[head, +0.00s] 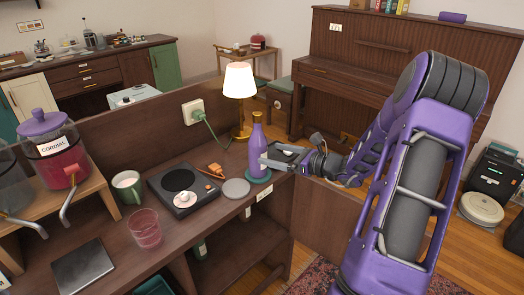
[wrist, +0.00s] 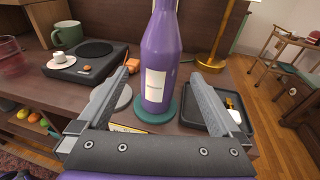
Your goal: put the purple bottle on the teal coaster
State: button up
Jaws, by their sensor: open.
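The purple bottle (head: 256,145) stands upright on the teal coaster (head: 259,178) near the right end of the wooden counter. In the wrist view the bottle (wrist: 157,62) shows its white label, and the teal coaster (wrist: 155,110) shows around its base. My gripper (head: 272,161) comes in from the right at about the bottle's lower half. In the wrist view my gripper (wrist: 160,76) is open, with one finger to each side of the bottle and visible gaps between. How far the fingertips reach past the bottle is hard to tell.
A grey coaster (head: 236,188) lies just left of the teal one. A dark tray (wrist: 215,108) is close to the right. The lit lamp (head: 240,95) stands behind. A black hotplate (head: 183,190) with a small cup, a green mug (head: 128,187) and a pink glass (head: 145,228) are further left.

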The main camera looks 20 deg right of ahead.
jog(key=v, duration=0.5)
jog(key=shift+s+d, duration=0.15)
jog(key=shift+s, duration=0.15)
jog(key=shift+f, duration=0.1)
